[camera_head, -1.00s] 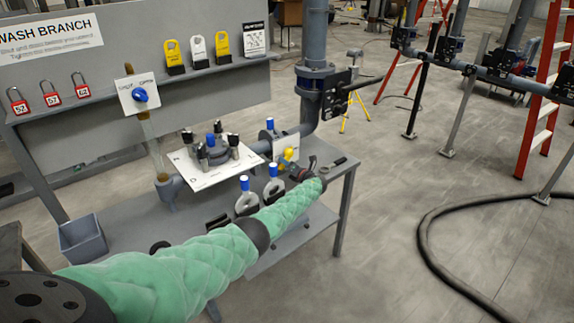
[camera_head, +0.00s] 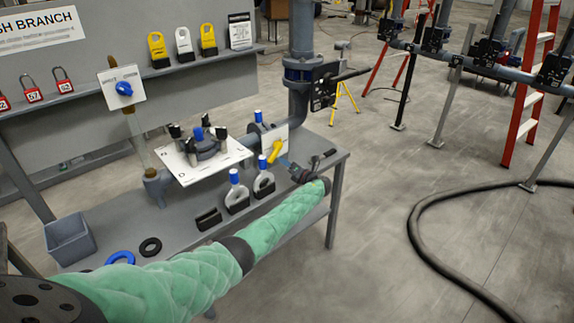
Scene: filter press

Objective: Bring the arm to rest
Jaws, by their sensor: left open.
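My left arm, in a green quilted sleeve, reaches from the lower left across the front of the grey bench (camera_head: 190,225). My left gripper (camera_head: 288,164) is small and partly hidden by its own wrist. It is open, just in front of a yellow valve handle (camera_head: 275,151) on a white plate. I cannot tell whether they touch. I see nothing held in the jaws. My right gripper is not in view.
Two blue-topped fittings (camera_head: 237,192) stand behind my forearm. A blue ring (camera_head: 120,258), a black ring (camera_head: 150,247) and a grey bin (camera_head: 70,240) are at the bench's left. A black hose (camera_head: 416,235) lies on open floor at right.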

